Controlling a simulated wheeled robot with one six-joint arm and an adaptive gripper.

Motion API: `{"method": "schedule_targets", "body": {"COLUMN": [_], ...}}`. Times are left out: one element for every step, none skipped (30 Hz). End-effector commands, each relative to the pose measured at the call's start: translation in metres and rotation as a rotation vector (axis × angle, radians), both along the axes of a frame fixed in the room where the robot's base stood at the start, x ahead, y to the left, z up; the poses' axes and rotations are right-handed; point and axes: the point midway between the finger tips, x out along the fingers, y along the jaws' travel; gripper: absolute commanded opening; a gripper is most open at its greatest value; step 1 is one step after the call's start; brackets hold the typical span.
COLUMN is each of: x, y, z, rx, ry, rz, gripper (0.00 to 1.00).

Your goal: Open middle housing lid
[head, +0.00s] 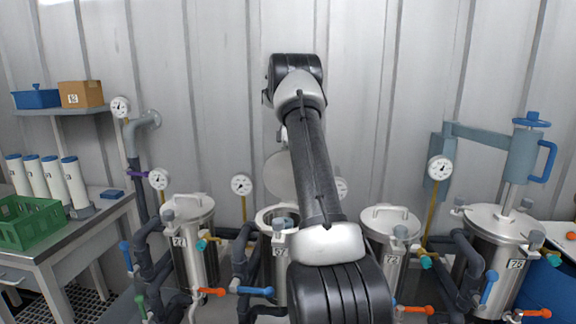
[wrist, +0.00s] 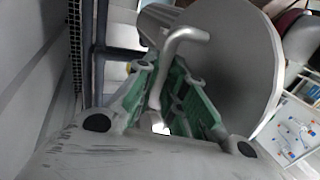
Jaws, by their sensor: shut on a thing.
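The middle housing (head: 265,219) is a steel vessel between two similar ones in the head view, partly covered by my arm. Its round lid (head: 275,178) stands raised and tilted up behind the open rim. In the wrist view the lid (wrist: 235,60) is a large grey disc at the right, with its bent bar handle (wrist: 185,35) in front. My gripper (wrist: 167,92) has green fingers on both sides of the handle and is shut on it. In the head view my arm hides most of the gripper.
The left housing (head: 187,208) and the right housing (head: 390,218) have closed lids. A larger vessel (head: 500,224) with a blue-handled lifting arm (head: 525,155) stands far right. Pipes, gauges and coloured valve handles crowd around. A bench with a green crate (head: 30,222) is at left.

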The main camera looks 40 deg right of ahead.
Motion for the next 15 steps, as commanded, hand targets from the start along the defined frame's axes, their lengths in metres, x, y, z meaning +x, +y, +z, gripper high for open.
{"method": "schedule_targets", "body": {"x": [0.0021,0.0033,0.0046,0.0057,0.0067,0.0077,0.0081,0.0088,0.0095,0.0098,0.0102,0.0107,0.0108,0.0112,0.0115], "y": [-0.0029,-0.004,-0.0052,-0.0061,-0.0069,-0.0079,-0.0084,-0.0092,-0.0099,-0.0103,-0.0107,-0.0111,-0.0112,-0.0115,-0.0117], "z": [-0.0073,-0.0083,-0.0095,-0.01,-0.011,-0.0118,-0.0128,-0.0129,-0.0139,-0.0143,-0.0145,-0.015,-0.0155,-0.0155,-0.0154], "rx": [0.028,0.043,0.061,0.072,0.083,0.098,0.108,0.115,0.125,0.133,0.138,0.145,0.151,0.153,0.157], "ry": [0.028,0.041,0.056,0.066,0.076,0.089,0.099,0.105,0.115,0.121,0.126,0.131,0.136,0.138,0.141], "rz": [-0.002,-0.001,-0.001,-0.001,0.0,0.0,0.0,0.0,0.0,0.0,0.0,0.0,0.0,0.001,0.001], "gripper": [0.0,0.0,0.0,0.0,0.0,0.0,0.0,0.0,0.0,0.0,0.0,0.0,0.0,0.0,0.0]}}
